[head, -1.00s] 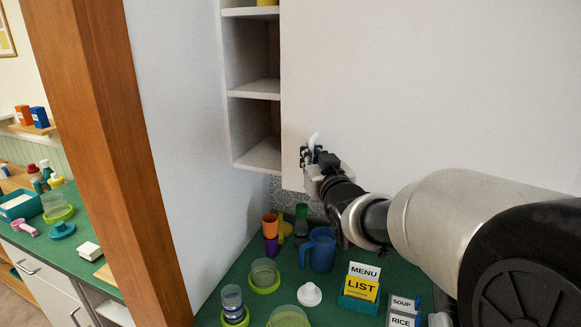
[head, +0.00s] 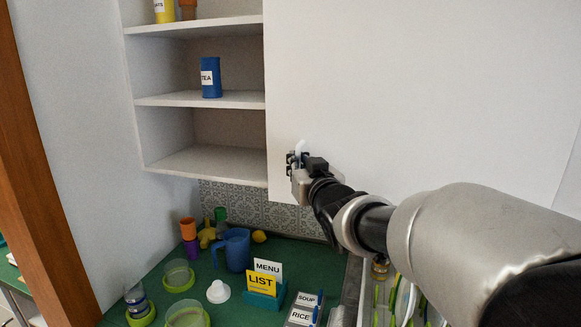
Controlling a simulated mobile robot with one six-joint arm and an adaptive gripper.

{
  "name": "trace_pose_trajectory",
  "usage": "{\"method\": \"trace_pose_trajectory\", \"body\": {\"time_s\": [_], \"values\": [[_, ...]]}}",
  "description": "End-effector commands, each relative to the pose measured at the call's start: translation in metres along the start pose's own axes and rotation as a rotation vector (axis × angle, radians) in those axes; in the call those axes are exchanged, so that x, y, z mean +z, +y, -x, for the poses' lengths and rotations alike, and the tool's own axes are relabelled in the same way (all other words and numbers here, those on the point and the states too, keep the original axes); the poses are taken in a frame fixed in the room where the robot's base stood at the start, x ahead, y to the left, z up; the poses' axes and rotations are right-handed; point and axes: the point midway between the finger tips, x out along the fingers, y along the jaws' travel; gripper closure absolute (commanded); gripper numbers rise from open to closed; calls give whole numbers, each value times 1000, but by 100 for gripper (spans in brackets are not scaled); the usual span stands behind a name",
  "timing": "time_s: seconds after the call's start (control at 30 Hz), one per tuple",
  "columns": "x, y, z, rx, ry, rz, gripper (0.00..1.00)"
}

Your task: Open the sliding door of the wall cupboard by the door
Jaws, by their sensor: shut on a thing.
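The wall cupboard (head: 205,160) stands open on its left side, with its shelves showing. Its white sliding door (head: 420,80) covers the part to the right of the opening. A pale handle (head: 302,147) sits near the door's lower left edge. My gripper (head: 298,160) is at this handle and shut on it; the fingers partly hide it. On the shelves I see a blue tin marked TEA (head: 210,78) in the middle, and a yellow tin (head: 164,10) and a brown item (head: 188,9) at the top. The lowest shelf looks empty.
Below is a green counter (head: 235,300) with a blue jug (head: 236,250), a MENU and LIST card holder (head: 264,299), SOUP and RICE cards (head: 303,312), cups and lidded jars. A wooden post (head: 35,180) stands at the left.

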Motion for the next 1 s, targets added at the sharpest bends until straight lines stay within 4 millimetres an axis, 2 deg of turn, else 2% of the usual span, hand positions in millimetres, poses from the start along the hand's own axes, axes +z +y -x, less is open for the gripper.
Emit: {"method": "trace_pose_trajectory", "body": {"time_s": [0.43, 0.47, 0.6, 0.9, 1.0], "values": [[4, -2, 0, -4, -9, 0, 100], [4, -2, 0, -4, -9, 0, 92], [4, -2, 0, -3, -7, 0, 82], [1, -1, 1, -2, -3, 0, 82], [0, -1, 6, -1, -1, 0, 82]]}}
